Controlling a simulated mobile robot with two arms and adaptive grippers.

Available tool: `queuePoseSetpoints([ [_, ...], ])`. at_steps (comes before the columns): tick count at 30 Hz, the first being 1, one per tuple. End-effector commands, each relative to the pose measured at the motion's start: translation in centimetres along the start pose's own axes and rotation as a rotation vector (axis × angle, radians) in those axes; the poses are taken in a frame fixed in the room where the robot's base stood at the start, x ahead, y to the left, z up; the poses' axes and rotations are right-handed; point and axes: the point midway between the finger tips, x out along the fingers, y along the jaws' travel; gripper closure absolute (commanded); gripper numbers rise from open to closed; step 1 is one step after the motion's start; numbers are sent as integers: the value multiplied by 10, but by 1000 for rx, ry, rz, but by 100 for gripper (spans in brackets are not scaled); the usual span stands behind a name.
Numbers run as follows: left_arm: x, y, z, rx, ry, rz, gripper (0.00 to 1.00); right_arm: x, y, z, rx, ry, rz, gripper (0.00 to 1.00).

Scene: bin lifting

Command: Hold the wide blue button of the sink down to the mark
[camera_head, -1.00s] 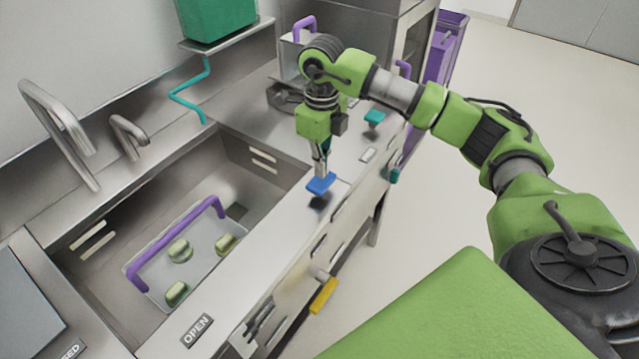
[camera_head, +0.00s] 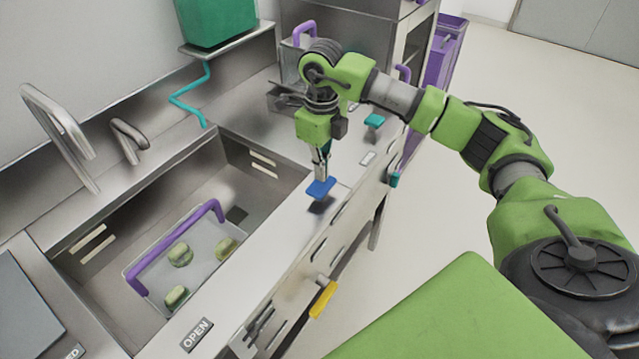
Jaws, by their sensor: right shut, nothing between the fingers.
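The wide blue button (camera_head: 321,188) stands on the front rim of the sink (camera_head: 255,262), raised above the steel with a dark shadow under it. My right gripper (camera_head: 321,176) is shut and empty, pointing down with its fingertips at the button's top. It seems to touch the button, though the exact contact is too small to tell. The mark is not visible to me. My left gripper is not in view.
A basket with purple handles (camera_head: 180,250) holding several green pieces sits in the sink basin. An OPEN label (camera_head: 197,334) and a yellow handle (camera_head: 323,299) are at the front. A teal button (camera_head: 374,121) stands behind my gripper.

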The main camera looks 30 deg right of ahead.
Motion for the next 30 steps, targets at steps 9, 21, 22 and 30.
queuePoseSetpoints([
  [9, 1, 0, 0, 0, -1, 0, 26, 1, 0, 0, 0, 0, 0, 100],
  [21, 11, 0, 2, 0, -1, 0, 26, 14, 0, 0, 0, 0, 0, 100],
  [22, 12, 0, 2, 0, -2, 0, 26, 15, 0, 0, 0, 0, 0, 100],
  [30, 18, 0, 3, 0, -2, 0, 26, 25, 0, 0, 0, 0, 0, 100],
])
